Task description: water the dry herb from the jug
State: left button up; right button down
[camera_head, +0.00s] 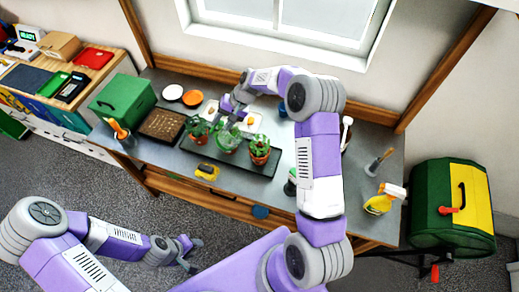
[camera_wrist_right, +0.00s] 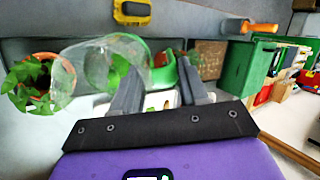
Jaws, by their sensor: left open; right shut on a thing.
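My right gripper (camera_head: 229,106) is shut on the clear jug (camera_head: 230,133) above the plant tray (camera_head: 246,164). In the right wrist view the jug (camera_wrist_right: 62,82) looks tilted to the left, next to the fingertips (camera_wrist_right: 159,72). Three potted herbs stand in a row: a left one (camera_head: 197,129), a middle one (camera_head: 224,146) partly behind the jug, and a right one (camera_head: 260,152). A herb in a terracotta pot (camera_wrist_right: 34,84) shows left of the jug. I cannot tell which herb is dry, or whether water flows. My left gripper (camera_head: 190,256) is open and empty, below the bench.
A seed tray (camera_head: 162,124), a green box (camera_head: 122,98) and an orange-handled tool (camera_head: 118,129) stand left of the herbs. A yellow device (camera_head: 207,171) lies at the front edge. A yellow spray bottle (camera_head: 379,203) stands at the right end. My right arm spans the bench.

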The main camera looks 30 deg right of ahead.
jog(key=shift+a, duration=0.1)
dwell(0.5)
jog(key=shift+w+a+r+h+p, duration=0.2)
jog(key=shift+a+h+p, duration=0.1)
jog(key=shift+p, duration=0.45)
jog(key=shift+w+a+f+g+h+p, duration=0.35)
jog(key=shift+w+a+f+g+h, duration=0.15)
jog(key=shift+a+f, duration=0.1)
jog(key=shift+w+a+f+g+h+p, duration=0.4)
jog(key=shift+a+f+h, duration=0.1)
jog(key=shift+a+f, duration=0.1)
jog(key=shift+w+a+f+g+h, duration=0.15)
jog(key=shift+w+a+g+h, duration=0.15)
jog(key=shift+a+h, duration=0.15)
jog(key=shift+w+a+f+g+h, duration=0.2)
jog(key=shift+f+g+h, duration=0.15)
jog(key=shift+f+h, duration=0.15)
jog(key=shift+w+a+f+g+h, duration=0.2)
jog(key=shift+f+g+h, duration=0.15)
jog(key=shift+f, duration=0.2)
